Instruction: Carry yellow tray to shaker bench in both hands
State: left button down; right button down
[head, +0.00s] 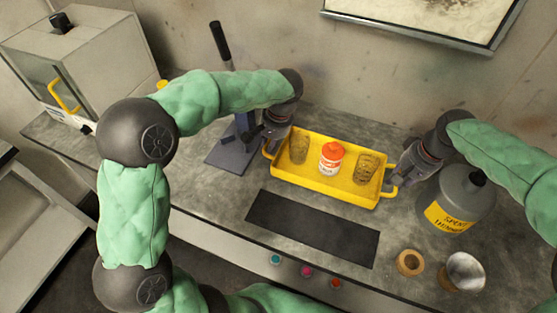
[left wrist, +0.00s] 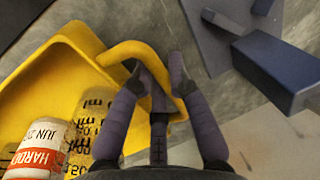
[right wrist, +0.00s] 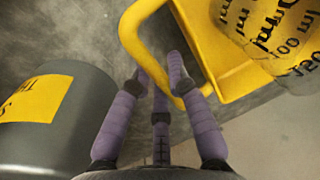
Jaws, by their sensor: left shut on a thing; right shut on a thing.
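The yellow tray (head: 320,190) is over the grey bench near the wall in the head view. It holds two clear measuring cups, left (head: 299,147) and right (head: 366,168), with a white, orange-capped hardener bottle (head: 331,158) between them. My left gripper (head: 270,140) is shut on the tray's left handle, which shows clearly in the left wrist view (left wrist: 135,50). My right gripper (head: 394,186) is shut on the right handle, clear in the right wrist view (right wrist: 150,65). I cannot tell whether the tray touches the bench.
A dark mat (head: 312,228) lies in front of the tray. A grey spent thinner can (head: 455,200) stands close by my right gripper, with a tape roll (head: 409,262) and metal cup (head: 465,271) in front. A lever press (head: 235,145) stands left; a boxy machine (head: 75,65) stands far left.

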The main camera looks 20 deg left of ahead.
pick_arm(q)
jog(key=shift+f, duration=0.25)
pick_arm(e)
jog(key=shift+f, duration=0.25)
